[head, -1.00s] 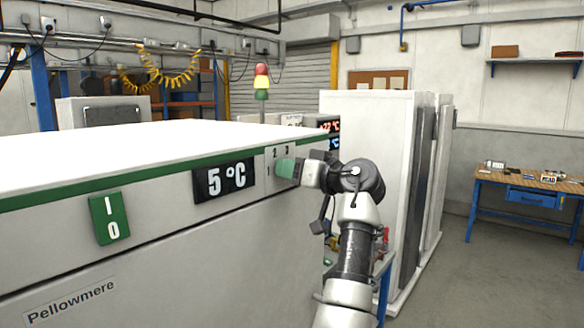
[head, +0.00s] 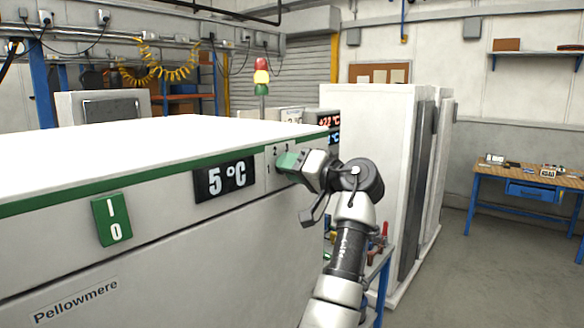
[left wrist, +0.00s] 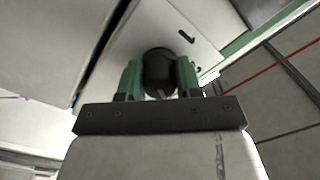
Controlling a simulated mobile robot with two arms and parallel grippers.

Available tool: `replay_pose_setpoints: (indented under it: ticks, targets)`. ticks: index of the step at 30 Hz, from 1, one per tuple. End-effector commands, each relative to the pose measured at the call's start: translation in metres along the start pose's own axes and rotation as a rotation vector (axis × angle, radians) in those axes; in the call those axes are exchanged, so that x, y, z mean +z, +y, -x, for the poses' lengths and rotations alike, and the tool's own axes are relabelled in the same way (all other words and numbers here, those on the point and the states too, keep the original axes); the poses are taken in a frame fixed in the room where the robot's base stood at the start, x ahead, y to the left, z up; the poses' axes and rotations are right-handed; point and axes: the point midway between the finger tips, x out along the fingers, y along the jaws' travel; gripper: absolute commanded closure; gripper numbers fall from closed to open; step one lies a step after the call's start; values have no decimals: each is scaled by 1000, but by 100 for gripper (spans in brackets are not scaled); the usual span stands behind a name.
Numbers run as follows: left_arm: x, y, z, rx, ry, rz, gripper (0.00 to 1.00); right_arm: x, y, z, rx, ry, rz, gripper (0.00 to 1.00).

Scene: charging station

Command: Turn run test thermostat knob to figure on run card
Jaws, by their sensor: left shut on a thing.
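A pale dial plate (head: 270,153) beside the display shows the figures 2 and 3. My left gripper (head: 287,162) is at this plate and hides the knob in the head view. In the left wrist view, the green fingertips (left wrist: 158,78) are shut on both sides of the round black knob (left wrist: 158,66). A mark like a 1 (left wrist: 187,37) shows on the plate. The knob's pointer setting cannot be told. My right gripper is not in view.
A green I/O switch (head: 112,219) is on the cabinet front. Behind stand a small printed panel (head: 291,115), too small to read fully, and a red +22 °C display (head: 329,120). Tall white cabinets (head: 370,170) stand behind my arm. Floor is clear before the workbench (head: 525,185).

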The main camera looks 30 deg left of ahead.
Motion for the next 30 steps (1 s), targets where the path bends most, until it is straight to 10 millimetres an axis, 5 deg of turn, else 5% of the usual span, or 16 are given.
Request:
replay_pose_setpoints:
  ticks: [8,9,14,23,30]
  targets:
    - [-1,-2,-1,-3,3,3,89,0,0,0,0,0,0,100]
    - [-1,-2,-1,-3,3,3,64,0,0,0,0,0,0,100]
    - [-1,-1,0,-2,2,3,40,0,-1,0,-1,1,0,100]
    - [0,0,2,0,1,2,40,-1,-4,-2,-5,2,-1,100]
    - [2,3,37,2,4,4,40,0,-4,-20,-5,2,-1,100]
